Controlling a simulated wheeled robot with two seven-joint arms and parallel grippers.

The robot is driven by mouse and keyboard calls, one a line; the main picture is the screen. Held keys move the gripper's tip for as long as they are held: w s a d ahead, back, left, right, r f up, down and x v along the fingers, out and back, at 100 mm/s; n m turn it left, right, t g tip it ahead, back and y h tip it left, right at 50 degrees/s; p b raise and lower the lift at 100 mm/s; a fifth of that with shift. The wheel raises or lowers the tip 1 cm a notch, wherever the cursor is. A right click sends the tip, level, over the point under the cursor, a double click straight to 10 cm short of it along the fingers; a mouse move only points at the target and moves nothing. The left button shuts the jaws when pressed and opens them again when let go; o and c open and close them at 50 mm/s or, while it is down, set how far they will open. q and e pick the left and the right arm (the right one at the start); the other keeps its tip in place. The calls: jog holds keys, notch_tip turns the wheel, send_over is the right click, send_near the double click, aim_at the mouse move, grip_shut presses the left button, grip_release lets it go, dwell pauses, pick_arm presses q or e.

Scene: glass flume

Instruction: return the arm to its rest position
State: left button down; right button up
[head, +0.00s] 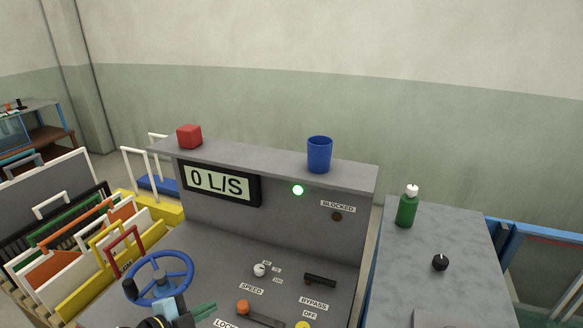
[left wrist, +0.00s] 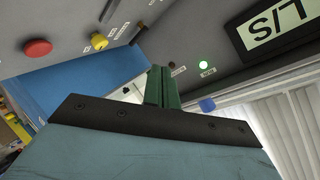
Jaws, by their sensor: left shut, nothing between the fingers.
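My left gripper (head: 204,309) is at the bottom edge of the head view, over the front of the grey control console (head: 215,235), just right of the blue handwheel (head: 160,277). Its green fingers are closed together and hold nothing. In the left wrist view the fingers (left wrist: 162,86) also stand side by side with nothing between them. Most of my left arm is cut off below the head view. My right gripper shows in neither view.
The console's display (head: 218,184) reads 0 L/S beside a lit green lamp (head: 298,190). A red cube (head: 189,136) and a blue cup (head: 319,155) stand on its top ledge. A green bottle (head: 407,209) stands on the right-hand bench (head: 435,270). Coloured panels stand at left.

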pick_arm(q)
jog(key=s+a+r+n+t+y, duration=0.1)
jog(key=a+r+n+t+y, duration=0.3)
jog(key=r+n+y, duration=0.15)
jog(key=s+a+r+n+t+y, duration=0.2)
jog(key=a+r+n+t+y, duration=0.15)
jog(key=r+n, duration=0.3)
jog(key=s+a+f+n+g+y, duration=0.25)
jog(key=s+f+n+g, duration=0.35)
jog(key=s+f+g, duration=0.45)
jog(key=s+d+f+m+g+h, duration=0.15)
jog(key=s+d+g+h, duration=0.25)
jog(key=s+d, duration=0.6)
jog(key=s+a+f+m+g+b, duration=0.15)
jog(key=f+b, duration=0.35)
jog(key=f, duration=1.1)
jog(key=s+f+b, duration=0.2)
jog(key=f+b, duration=0.2)
jog(key=f, duration=1.3)
jog(key=s+a+f+b, duration=0.1)
jog(key=s+f+b, duration=0.3)
jog(key=s+f, duration=0.4)
jog(key=s+a+f+g+b, duration=0.1)
jog(key=s+a+f+b, duration=0.1)
jog(key=s+f+b, duration=0.3)
jog(key=s+f, duration=0.4)
jog(key=f, duration=0.7)
